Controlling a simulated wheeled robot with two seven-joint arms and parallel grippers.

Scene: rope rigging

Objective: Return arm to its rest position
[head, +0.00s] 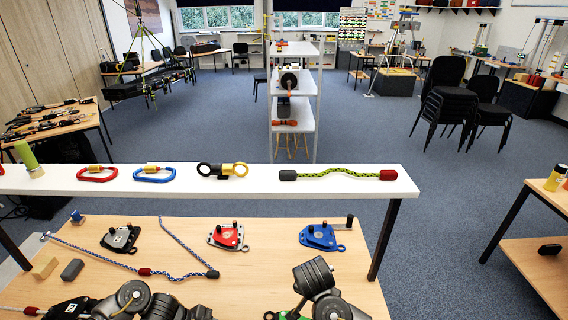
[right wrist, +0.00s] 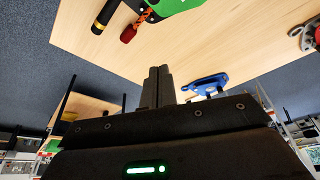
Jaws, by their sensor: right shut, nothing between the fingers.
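My right gripper (right wrist: 158,70) shows in the right wrist view with its two dark fingers together and nothing between them. The wooden table top (right wrist: 190,45) lies beyond the fingers, which are clear of the items on it. In the head view, my dark right arm links (head: 315,278) reach over the table's front right part, and its fingers cannot be made out. My left arm links (head: 134,296) show at the bottom left of the head view, and the left gripper's fingers are not visible.
A blue pulley device (head: 320,237), a red one (head: 228,237) and a black one (head: 121,238) lie on the table. A patterned rope (head: 180,240) lies between them. The white shelf (head: 250,190) behind holds carabiners and a green rope (head: 338,173).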

